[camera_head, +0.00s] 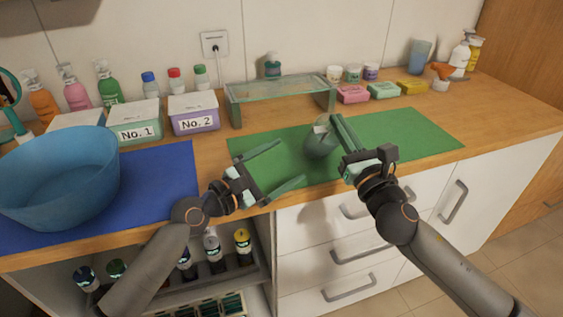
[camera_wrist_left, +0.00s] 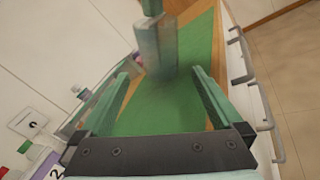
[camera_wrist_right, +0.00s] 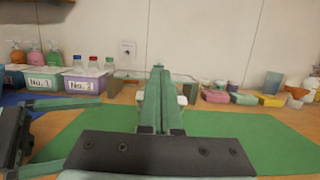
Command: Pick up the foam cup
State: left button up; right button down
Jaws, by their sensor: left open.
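The foam cup (camera_head: 319,142) is a translucent grey-green cup over the green mat (camera_head: 412,130). It also shows in the left wrist view (camera_wrist_left: 155,50). My right gripper (camera_head: 341,130) has its fingers close together at the cup's right side and appears to pinch its wall. In the right wrist view the fingers (camera_wrist_right: 160,98) hide most of the cup. I cannot tell whether the cup touches the mat. My left gripper (camera_head: 283,168) is open and empty, left of the cup, with its fingers pointing toward it.
A glass shelf (camera_head: 280,90) stands behind the mat. Soap bars (camera_head: 384,91) and small jars sit at the back right. A blue basin (camera_head: 60,185) and boxes No. 1 (camera_head: 134,122) and No. 2 (camera_head: 194,112) are at left. The mat's right part is clear.

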aim_at(312, 147)
pick_arm(q)
jog(key=shift+w, duration=0.15)
pick_arm(e)
jog(key=shift+f, duration=0.25)
pick_arm(q)
jog(key=x, duration=1.2)
jog(key=shift+f, duration=0.2)
jog(key=c, duration=1.3)
jog(key=shift+f, duration=0.1)
pick_arm(e)
jog(key=shift+r, duration=0.75)
